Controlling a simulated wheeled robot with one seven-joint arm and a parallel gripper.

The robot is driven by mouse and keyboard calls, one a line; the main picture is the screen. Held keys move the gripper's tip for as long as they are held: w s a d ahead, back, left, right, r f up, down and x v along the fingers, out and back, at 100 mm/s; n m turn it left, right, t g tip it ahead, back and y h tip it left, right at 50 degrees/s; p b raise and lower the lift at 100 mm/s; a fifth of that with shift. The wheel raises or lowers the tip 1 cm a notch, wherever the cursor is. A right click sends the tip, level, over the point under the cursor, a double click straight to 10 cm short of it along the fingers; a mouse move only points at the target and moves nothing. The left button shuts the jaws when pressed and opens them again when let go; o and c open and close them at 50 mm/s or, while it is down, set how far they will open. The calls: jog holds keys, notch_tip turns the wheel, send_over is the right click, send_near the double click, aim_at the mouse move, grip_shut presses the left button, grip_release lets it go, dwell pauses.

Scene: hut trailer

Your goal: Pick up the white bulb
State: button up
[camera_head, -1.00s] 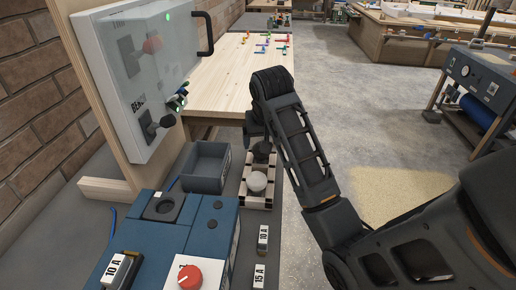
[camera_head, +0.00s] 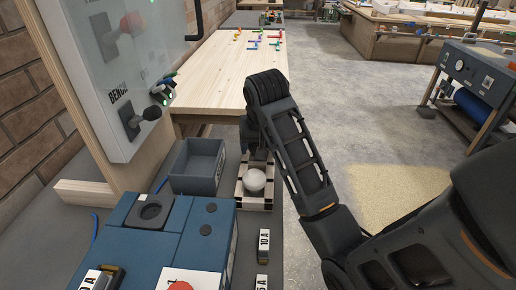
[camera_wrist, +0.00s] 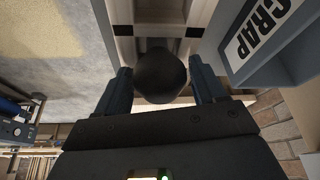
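The white bulb (camera_head: 254,181) sits in a small wooden crate (camera_head: 254,204) on the grey surface, right of the grey bin. My gripper (camera_head: 256,152) points down at the crate, at the bulb's far side; its fingers are hard to make out there. In the wrist view my gripper (camera_wrist: 162,80) has its two dark fingers apart, with a dark rounded shape (camera_wrist: 160,76), apparently the bulb's shaded side, between them. Narrow gaps seem to show beside it. The wooden crate's slats (camera_wrist: 124,30) lie behind it.
A blue box (camera_head: 180,236) is nearer, with a wall cabinet (camera_head: 120,80) at left. A wooden table (camera_head: 225,75) with small coloured pieces lies beyond.

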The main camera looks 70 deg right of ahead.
jog(key=c, duration=0.8)
jog(key=shift+r, duration=0.1)
